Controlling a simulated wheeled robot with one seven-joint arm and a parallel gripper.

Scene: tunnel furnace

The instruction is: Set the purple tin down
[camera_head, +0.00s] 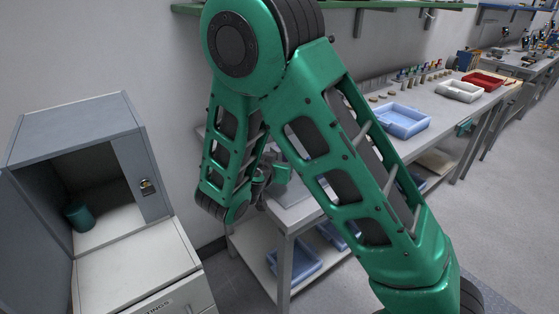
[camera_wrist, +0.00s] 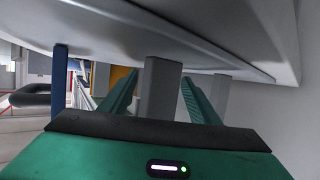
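I see no purple tin in either view. My gripper (camera_wrist: 160,88) shows two teal fingers spread apart in the wrist view, so it is open. A grey upright post shows between the fingers and seems to be behind them; I see nothing clearly held. In the head view, my gripper end (camera_head: 268,180) is by the near left end of the workbench (camera_head: 284,226), partly hidden by my green arm. A pale grey surface (camera_wrist: 180,40) spans the top of the wrist view.
A grey cabinet (camera_head: 155,182) stands open at left with a dark teal can (camera_head: 78,217) inside. On the bench are a blue tray (camera_head: 403,121), a white tray (camera_head: 460,91), a red tray (camera_head: 483,80) and several small parts. Blue bins (camera_head: 294,262) sit on its lower shelf.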

